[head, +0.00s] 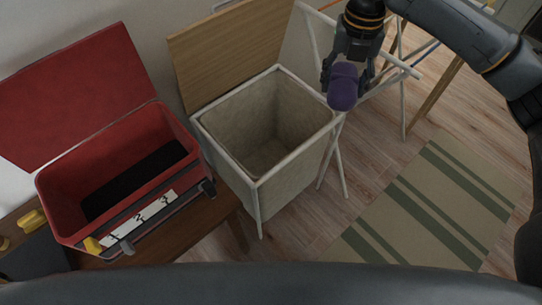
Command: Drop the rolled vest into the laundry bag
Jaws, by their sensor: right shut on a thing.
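The rolled vest (343,88) is a small purple roll. My right gripper (345,72) is shut on it and holds it up in the air, to the right of the laundry bag's rim. The laundry bag (290,184) is a beige fabric bag in a white frame, standing open at the middle of the view. Its wooden lid (228,50) is raised behind it. The part of the bag's inside that I see looks empty. My left gripper is not in view.
A red toolbox (60,208) with its lid (75,95) open stands on a wooden table (190,225) to the left of the bag. A green-striped rug (420,210) lies on the wooden floor at right. White rods stand behind the vest.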

